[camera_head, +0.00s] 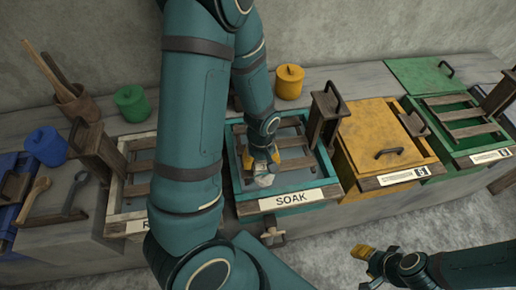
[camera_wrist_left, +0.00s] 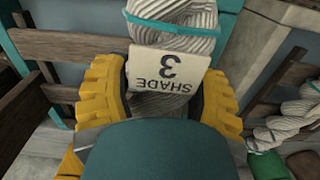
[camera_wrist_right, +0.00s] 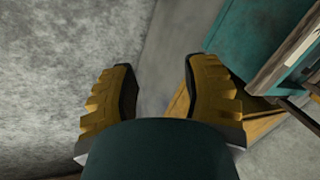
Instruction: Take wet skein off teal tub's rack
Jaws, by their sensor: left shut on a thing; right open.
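The teal tub (camera_head: 241,206) is marked SOAK and has wooden slats across its top. My left gripper (camera_head: 262,163) is over the tub, shut on a pale grey skein (camera_head: 264,181). In the left wrist view the skein (camera_wrist_left: 185,42) has a teal band and a tag (camera_wrist_left: 168,75) reading SHADE 3, between the yellow fingers. Whether the skein still touches the slats cannot be told. My right gripper (camera_head: 366,262) is open and empty, low in front of the tubs; its spread fingers also show in the right wrist view (camera_wrist_right: 158,75).
A yellow tub with a closed lid (camera_head: 375,132) and a green tub (camera_head: 480,156) stand to the right. A white-rimmed tub (camera_head: 130,215) is partly hidden behind my left arm. A wooden post (camera_head: 327,110) rises at the teal tub's right. The floor in front is clear.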

